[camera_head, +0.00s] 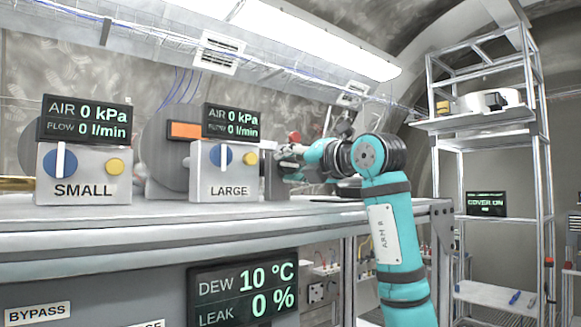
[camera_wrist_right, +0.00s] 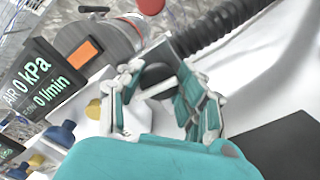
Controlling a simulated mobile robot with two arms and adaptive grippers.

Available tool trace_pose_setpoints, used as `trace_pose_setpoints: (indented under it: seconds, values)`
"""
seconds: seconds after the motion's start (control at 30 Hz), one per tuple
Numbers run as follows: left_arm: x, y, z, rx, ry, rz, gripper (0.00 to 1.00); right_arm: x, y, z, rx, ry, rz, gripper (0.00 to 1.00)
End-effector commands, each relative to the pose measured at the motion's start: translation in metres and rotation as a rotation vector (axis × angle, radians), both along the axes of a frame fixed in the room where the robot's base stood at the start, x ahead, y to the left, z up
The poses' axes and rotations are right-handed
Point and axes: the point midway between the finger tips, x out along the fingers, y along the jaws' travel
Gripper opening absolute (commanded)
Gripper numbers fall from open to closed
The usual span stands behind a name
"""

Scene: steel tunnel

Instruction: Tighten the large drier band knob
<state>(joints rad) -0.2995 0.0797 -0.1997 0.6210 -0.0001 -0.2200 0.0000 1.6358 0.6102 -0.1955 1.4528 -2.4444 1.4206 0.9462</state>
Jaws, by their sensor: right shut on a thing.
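The large drier (camera_head: 160,150) is a grey cylinder with an orange panel, behind the box marked LARGE (camera_head: 229,188). It also shows in the right wrist view (camera_wrist_right: 95,38). My right gripper (camera_head: 282,158) is at the right end of this drier, just right of the LARGE box. In the right wrist view my gripper (camera_wrist_right: 160,95) has its fingers on both sides of a dark round knob with a pale bar, the band knob (camera_wrist_right: 155,72), and is shut on it. In the head view the fingers hide the knob. My left gripper is not in view.
The SMALL box (camera_head: 85,186) stands to the left on the bench (camera_head: 150,215). Both boxes carry blue and yellow knobs and displays. A ribbed black hose (camera_wrist_right: 225,22) runs behind the gripper. A metal rack (camera_head: 490,140) stands at right.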

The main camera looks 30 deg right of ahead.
Motion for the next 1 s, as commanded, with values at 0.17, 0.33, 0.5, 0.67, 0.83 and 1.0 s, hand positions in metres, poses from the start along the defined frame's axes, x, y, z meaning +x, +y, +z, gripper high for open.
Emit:
trace_pose_setpoints:
  seconds: [0.17,0.33,0.5,0.67,0.83,1.0]
  values:
    - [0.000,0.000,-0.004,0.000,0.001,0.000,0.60,0.000,0.000,-0.002,0.168,0.015,0.000,0.03]
    - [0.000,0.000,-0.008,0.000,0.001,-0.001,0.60,0.000,0.000,-0.002,0.330,0.026,0.000,0.03]
    - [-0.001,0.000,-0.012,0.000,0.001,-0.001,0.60,0.000,-0.001,-0.002,0.491,0.039,0.000,0.03]
    - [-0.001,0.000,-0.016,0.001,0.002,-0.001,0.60,0.000,0.000,-0.003,0.641,0.052,0.000,0.03]
    - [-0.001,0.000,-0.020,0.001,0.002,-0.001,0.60,0.000,-0.001,-0.003,0.793,0.063,-0.001,0.03]
    - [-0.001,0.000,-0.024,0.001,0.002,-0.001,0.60,0.000,-0.001,-0.004,0.921,0.074,-0.001,0.03]
